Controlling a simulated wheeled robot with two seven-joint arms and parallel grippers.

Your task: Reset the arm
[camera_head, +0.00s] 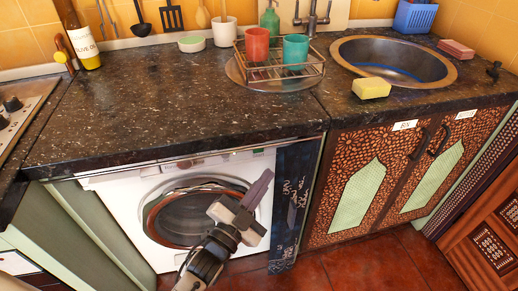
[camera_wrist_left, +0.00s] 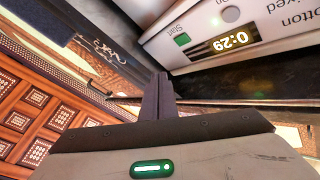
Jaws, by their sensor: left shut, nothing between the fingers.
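My left gripper (camera_head: 259,189) is in front of the white washing machine (camera_head: 120,213), below the counter edge, with its fingers pointing up and to the right. Its fingers are together and hold nothing. The gripper covers part of the round washer door (camera_head: 183,217). My right gripper is not in either view.
The dark counter (camera_head: 150,105) overhangs the machine. On it are a wire rack (camera_head: 277,72) with a red cup (camera_head: 257,44) and a teal cup (camera_head: 295,49), a yellow sponge (camera_head: 371,88), and a sink (camera_head: 395,59). Patterned cabinet doors (camera_head: 325,175) stand to the right.

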